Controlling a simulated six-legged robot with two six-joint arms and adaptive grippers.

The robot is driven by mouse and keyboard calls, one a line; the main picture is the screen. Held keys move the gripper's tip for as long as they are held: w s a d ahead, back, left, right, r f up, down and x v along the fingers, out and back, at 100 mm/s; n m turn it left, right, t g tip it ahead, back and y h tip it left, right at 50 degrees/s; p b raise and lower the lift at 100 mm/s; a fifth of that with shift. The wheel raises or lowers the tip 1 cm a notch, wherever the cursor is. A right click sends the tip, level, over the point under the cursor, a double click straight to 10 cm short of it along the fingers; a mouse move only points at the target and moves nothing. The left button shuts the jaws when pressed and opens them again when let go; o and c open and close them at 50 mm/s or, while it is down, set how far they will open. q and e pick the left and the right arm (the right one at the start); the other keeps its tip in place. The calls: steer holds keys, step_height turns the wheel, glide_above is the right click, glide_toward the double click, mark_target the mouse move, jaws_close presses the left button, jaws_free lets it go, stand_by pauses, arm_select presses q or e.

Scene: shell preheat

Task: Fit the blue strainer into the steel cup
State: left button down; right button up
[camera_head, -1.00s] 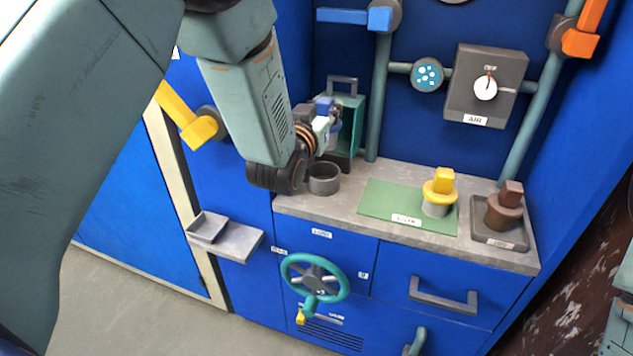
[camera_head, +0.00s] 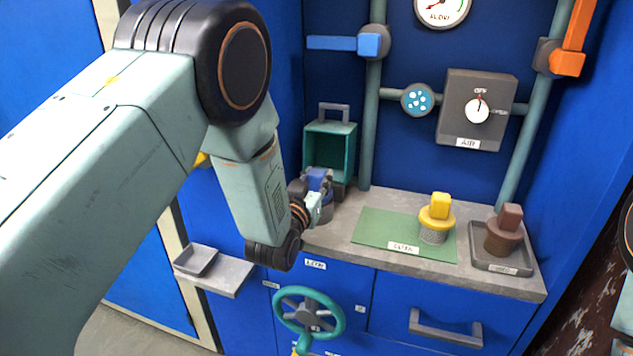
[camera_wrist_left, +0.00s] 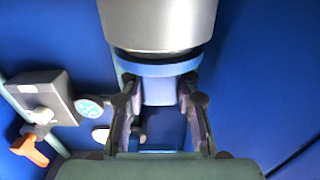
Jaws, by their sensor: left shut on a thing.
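My left gripper (camera_head: 318,192) is shut on the blue strainer (camera_head: 318,176) at the left end of the bench. In the left wrist view the fingers (camera_wrist_left: 160,95) grip the strainer's blue block, with its blue flange (camera_wrist_left: 158,68) beyond. The steel cup (camera_head: 327,213) is directly beneath the strainer, mostly hidden by the gripper. In the left wrist view the smooth grey cup (camera_wrist_left: 158,24) is in line with the flange, close to its rim. I cannot tell whether the flange rests on the rim. My right gripper is out of view.
A teal open box (camera_head: 327,150) stands just behind the cup. A green mat (camera_head: 375,232) holds a yellow-topped strainer (camera_head: 436,215). A brown-topped one (camera_head: 505,230) stands in a grey tray (camera_head: 485,262). A small shelf (camera_head: 225,275) juts out at the left.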

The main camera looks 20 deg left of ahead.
arm_select(q)
steer(key=shift+s+r, duration=0.15)
steer(key=shift+s, duration=0.1)
steer(key=shift+w+f, duration=0.1)
steer(key=shift+f, duration=0.25)
steer(key=c, duration=1.4)
jaws_free()
steer(key=shift+w, duration=0.1)
steer(key=o, duration=0.4)
steer(key=shift+r, duration=0.1)
steer(key=shift+r, duration=0.2)
steer(key=s+p, duration=0.3)
steer(key=s, duration=0.9)
steer(key=shift+a, duration=0.15)
steer(key=shift+s, duration=0.1)
